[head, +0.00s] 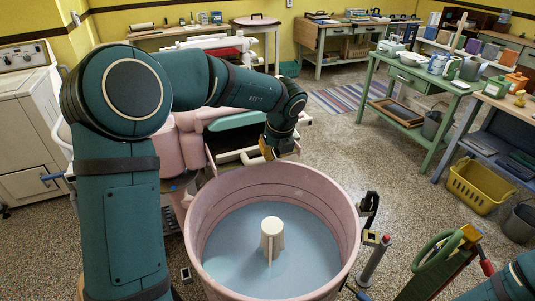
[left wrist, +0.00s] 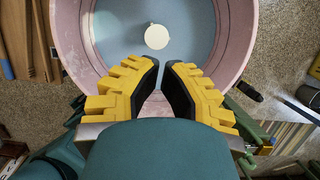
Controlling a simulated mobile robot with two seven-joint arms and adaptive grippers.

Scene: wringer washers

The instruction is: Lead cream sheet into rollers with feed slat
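My left gripper (head: 268,150) hangs just beyond the far rim of a pink washer tub (head: 352,220). In the left wrist view, its yellow fingers with black pads (left wrist: 161,62) lean together, with a narrow gap at the tips. I see nothing between them. Pale rollers (head: 235,157) and a green board (head: 240,121) of the wringer lie behind the tub, partly hidden by my left arm. I cannot make out the cream sheet or the feed slat. My right gripper is not clearly in view; only part of my right arm shows at bottom right.
The tub holds bluish water (head: 222,240) around a cream agitator (head: 272,238). A green table (head: 430,82) and a yellow basket (head: 477,187) stand at right. A white appliance (head: 30,115) stands at left. Speckled floor (head: 345,150) lies open right of the wringer.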

